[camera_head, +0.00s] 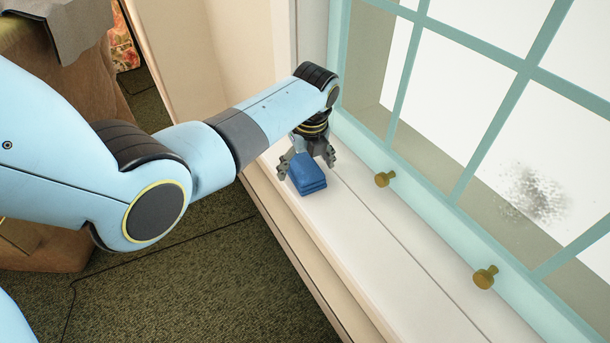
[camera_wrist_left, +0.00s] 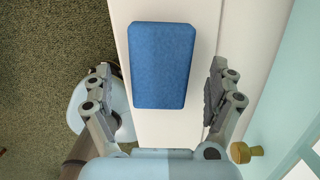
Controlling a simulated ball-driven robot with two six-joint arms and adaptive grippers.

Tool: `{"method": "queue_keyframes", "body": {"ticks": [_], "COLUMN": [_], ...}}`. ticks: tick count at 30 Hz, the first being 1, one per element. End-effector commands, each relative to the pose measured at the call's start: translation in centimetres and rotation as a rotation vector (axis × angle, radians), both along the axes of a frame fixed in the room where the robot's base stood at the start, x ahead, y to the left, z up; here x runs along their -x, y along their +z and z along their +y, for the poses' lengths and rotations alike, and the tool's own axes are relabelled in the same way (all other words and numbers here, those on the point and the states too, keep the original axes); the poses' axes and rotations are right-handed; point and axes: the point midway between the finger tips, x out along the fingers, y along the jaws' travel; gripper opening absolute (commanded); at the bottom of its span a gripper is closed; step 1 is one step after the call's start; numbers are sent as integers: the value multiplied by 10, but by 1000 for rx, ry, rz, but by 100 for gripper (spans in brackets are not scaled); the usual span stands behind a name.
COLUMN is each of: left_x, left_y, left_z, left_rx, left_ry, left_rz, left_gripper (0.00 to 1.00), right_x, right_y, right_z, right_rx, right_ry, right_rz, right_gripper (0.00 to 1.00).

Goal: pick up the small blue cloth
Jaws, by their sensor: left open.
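The small blue cloth (camera_head: 308,174) is a folded, layered block lying on the white window sill. In the left wrist view the cloth (camera_wrist_left: 162,65) lies between the two fingers and reaches out past their tips. My left gripper (camera_head: 307,163) is over the sill at the cloth. In the left wrist view its fingers (camera_wrist_left: 160,85) are apart, with a gap on each side of the cloth. The wrist view does not show the gripper touching it. My right gripper is not in view.
The white sill (camera_head: 365,240) runs along a teal-framed window (camera_head: 425,165). Two brass knobs (camera_head: 385,179) (camera_head: 485,277) stick out from the frame. A dark smudge (camera_head: 535,193) marks the glass. Carpeted floor (camera_head: 215,285) lies below. A grey cloth (camera_head: 75,25) drapes over brown furniture at upper left.

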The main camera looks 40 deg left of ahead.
Motion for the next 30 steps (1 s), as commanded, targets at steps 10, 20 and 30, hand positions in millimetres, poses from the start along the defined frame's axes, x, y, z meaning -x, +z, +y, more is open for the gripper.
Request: {"method": "queue_keyframes", "body": {"ticks": [10,20,30], "left_x": [0,0,0], "left_y": [-15,-15,-14], "left_z": [1,1,1], "left_rx": [1,2,2], "left_ry": [0,0,0], "left_rz": [0,1,1], "left_gripper": [90,50,25], "right_x": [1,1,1], "right_y": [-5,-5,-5], "right_z": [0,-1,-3], "right_rx": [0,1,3], "right_ry": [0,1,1], "right_rz": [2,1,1], "right_gripper": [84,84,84]}}
